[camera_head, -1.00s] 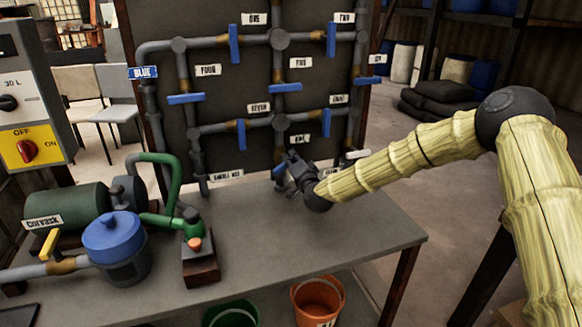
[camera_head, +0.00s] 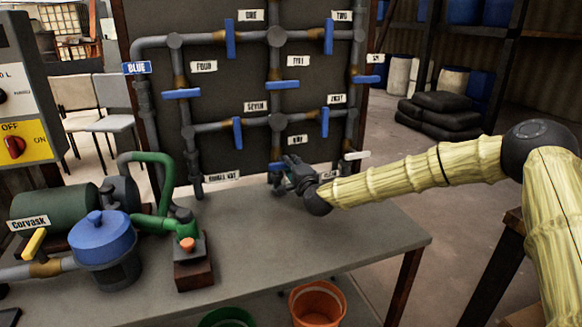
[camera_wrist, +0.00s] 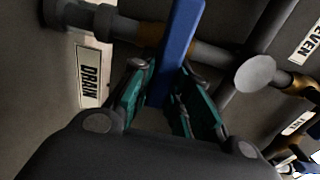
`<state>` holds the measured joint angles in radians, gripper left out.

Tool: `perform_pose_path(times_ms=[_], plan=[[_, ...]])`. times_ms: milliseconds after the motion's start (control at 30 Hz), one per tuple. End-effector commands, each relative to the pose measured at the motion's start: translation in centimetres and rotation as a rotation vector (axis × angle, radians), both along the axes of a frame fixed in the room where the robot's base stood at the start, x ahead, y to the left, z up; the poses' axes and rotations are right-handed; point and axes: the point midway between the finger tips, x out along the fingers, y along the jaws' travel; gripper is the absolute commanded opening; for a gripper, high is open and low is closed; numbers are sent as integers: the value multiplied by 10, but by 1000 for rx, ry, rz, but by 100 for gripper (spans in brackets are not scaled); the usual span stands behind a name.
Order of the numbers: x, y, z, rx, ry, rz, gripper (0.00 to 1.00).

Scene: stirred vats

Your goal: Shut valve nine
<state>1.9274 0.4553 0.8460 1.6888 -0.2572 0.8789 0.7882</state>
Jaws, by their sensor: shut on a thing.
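Valve nine's blue handle (camera_head: 277,167) is at the low middle of the pipe board, on the upright pipe below the small label that appears to read nine (camera_head: 297,140). My gripper (camera_head: 286,168) reaches in from the right and hides part of it. In the wrist view, the blue handle (camera_wrist: 178,40) stands between the green finger pads of my gripper (camera_wrist: 165,100), which are shut on it. There the handle lies across the grey pipe rather than along it. The handle's end near my palm is partly hidden.
Other blue valve handles, such as the one by label seven (camera_head: 237,133), stand close around.

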Motion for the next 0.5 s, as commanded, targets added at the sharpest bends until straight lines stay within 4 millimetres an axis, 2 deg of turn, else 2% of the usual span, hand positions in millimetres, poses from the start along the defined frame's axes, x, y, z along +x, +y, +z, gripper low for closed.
perform_pose_path(times_ms=[367,400,500], plan=[[0,-1,-2,5,4,-1,0],[0,-1,-2,5,4,-1,22],[0,-1,-2,4,3,-1,40]])
